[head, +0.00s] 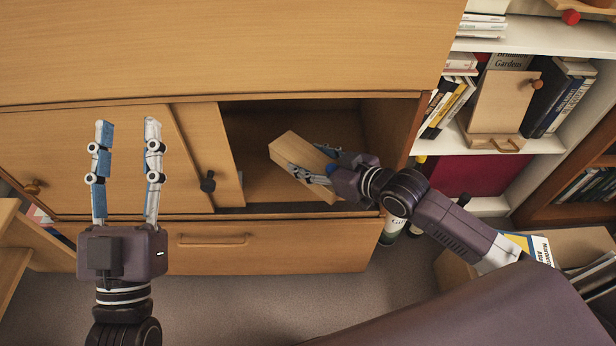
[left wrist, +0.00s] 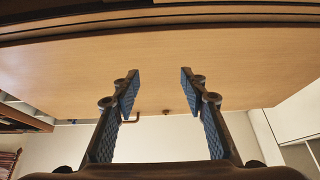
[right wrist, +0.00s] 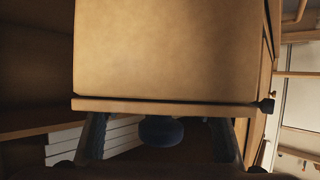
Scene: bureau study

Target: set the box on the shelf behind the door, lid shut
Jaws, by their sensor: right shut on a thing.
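The wooden box (head: 298,152) is tilted at the open part of the cabinet, in front of and partly over the shelf (head: 262,190). My right gripper (head: 312,170) is shut on it. In the right wrist view the box (right wrist: 170,50) fills the upper middle, with a thin board edge across it and a dark round knob (right wrist: 160,130) between the fingers. I cannot tell whether the lid is fully shut. The sliding door (head: 205,150) with a dark knob stands left of the opening. My left gripper (head: 127,165) is open and empty before the cabinet's left front.
A drawer (head: 270,246) lies below the opening. The cabinet's right side wall (head: 408,130) bounds the opening near my right wrist. A bookcase (head: 530,40) with books stands at right, and an open carton (head: 575,245) with papers sits lower right. The shelf's left part looks clear.

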